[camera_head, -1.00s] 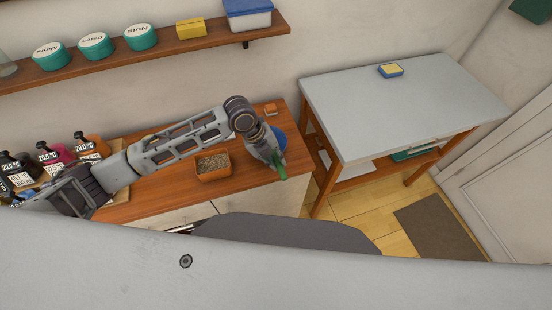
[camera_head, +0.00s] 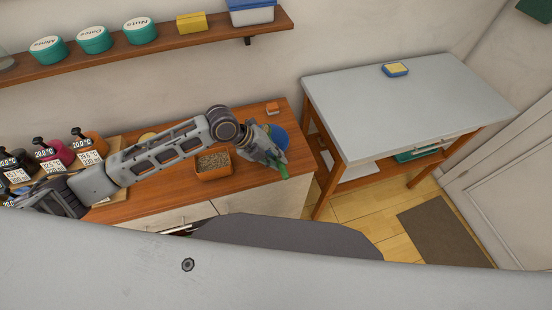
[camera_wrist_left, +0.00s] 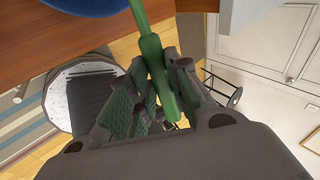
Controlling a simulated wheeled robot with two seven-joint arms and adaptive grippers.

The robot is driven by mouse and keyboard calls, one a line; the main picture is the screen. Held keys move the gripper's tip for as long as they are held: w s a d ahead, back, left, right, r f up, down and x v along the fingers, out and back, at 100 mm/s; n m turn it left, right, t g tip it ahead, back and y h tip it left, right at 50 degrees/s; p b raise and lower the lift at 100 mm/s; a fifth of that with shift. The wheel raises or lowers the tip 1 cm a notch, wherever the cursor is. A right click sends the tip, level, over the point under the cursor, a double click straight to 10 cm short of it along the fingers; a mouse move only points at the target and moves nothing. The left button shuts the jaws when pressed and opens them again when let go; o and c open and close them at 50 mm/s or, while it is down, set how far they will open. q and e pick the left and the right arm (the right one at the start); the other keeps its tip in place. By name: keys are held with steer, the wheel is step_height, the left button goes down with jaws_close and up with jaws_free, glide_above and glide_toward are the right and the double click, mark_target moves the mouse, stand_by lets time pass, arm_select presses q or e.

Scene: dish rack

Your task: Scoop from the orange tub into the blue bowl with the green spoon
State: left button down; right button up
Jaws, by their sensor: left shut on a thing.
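My left gripper (camera_head: 279,166) is shut on the handle of the green spoon (camera_head: 284,172), at the right end of the wooden counter. In the left wrist view the green spoon (camera_wrist_left: 152,55) runs up between the fingers, and its far end is cut off by the picture's top edge. The blue bowl (camera_head: 281,138) sits on the counter just behind the gripper and is partly hidden by it. Its edge shows in the left wrist view (camera_wrist_left: 88,6). The orange tub (camera_head: 214,172), filled with brownish grains, stands left of the gripper. My right gripper is not in view.
Several dark and coloured jars with tags (camera_head: 88,146) stand on the counter's left. A small orange block (camera_head: 272,108) lies at the back. A shelf (camera_head: 120,55) with tubs runs above. A grey table (camera_head: 400,105) with a sponge (camera_head: 395,70) stands right, across a gap.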

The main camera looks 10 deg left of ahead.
arm_select(q)
steer(key=shift+a+f+t+h+b, duration=0.1)
steer(key=shift+t+h+b, duration=0.3)
steer(key=shift+h+b, duration=0.5)
